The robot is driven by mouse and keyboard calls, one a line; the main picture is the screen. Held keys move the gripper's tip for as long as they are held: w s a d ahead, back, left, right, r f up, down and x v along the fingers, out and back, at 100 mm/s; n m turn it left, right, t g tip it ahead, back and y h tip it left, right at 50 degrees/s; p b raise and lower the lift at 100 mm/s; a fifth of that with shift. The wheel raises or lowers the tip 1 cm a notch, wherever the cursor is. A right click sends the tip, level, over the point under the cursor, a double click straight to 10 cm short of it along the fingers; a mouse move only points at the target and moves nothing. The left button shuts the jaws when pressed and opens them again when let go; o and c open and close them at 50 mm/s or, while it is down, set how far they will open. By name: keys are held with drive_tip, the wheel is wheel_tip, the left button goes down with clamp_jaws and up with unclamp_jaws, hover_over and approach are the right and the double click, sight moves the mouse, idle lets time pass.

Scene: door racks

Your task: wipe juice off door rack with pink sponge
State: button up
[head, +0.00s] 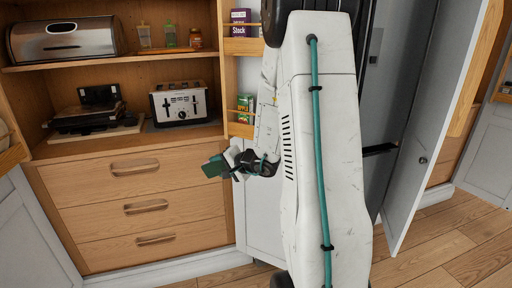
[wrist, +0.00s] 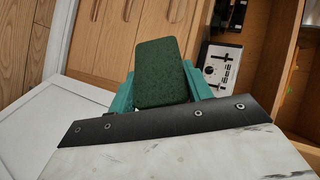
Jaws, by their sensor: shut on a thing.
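A sponge (head: 213,167) shows a dark green, rough face; I see no pink on it from here. It also fills the middle of the wrist view (wrist: 163,70). My gripper (wrist: 160,88) is shut on it, with a teal finger on each side. In the head view my gripper (head: 226,163) holds it in the air in front of the drawers, left of the open door. That door carries an upper rack (head: 243,46) with a purple stock box and a lower rack (head: 240,130) with a green box. I cannot make out any juice on either rack.
A toaster (head: 181,104) and a black grill (head: 93,110) stand on the cabinet shelf. A bread box (head: 64,40) and small bottles stand above. Drawers (head: 145,208) lie below. My white arm hides much of the middle. Another open door (head: 440,120) stands at the right.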

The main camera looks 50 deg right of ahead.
drive_tip(key=s+d+r+m+t+h, duration=0.1)
drive_tip(key=s+d+r+m+h, duration=0.1)
drive_tip(key=d, duration=0.5)
drive_tip(key=s+d+r+m+t+h, duration=0.1)
drive_tip(key=s+d+r+m, duration=0.1)
drive_tip(key=s+d+r, duration=0.2)
drive_tip(key=shift+d+r+t+h, duration=0.3)
drive_tip(key=shift+d+h, duration=0.1)
drive_tip(key=shift+d, duration=1.45)
drive_tip(key=shift+w+d, duration=0.1)
drive_tip(key=shift+d, duration=0.65)
drive_tip(key=s+d, duration=0.2)
drive_tip(key=s, duration=0.8)
drive_tip(key=shift+s+d, duration=0.25)
drive_tip(key=shift+s, duration=0.15)
drive_tip(key=w+a, duration=0.2)
drive_tip(key=w, duration=0.8)
drive_tip(key=shift+w+a, duration=0.3)
drive_tip(key=shift+w, duration=0.1)
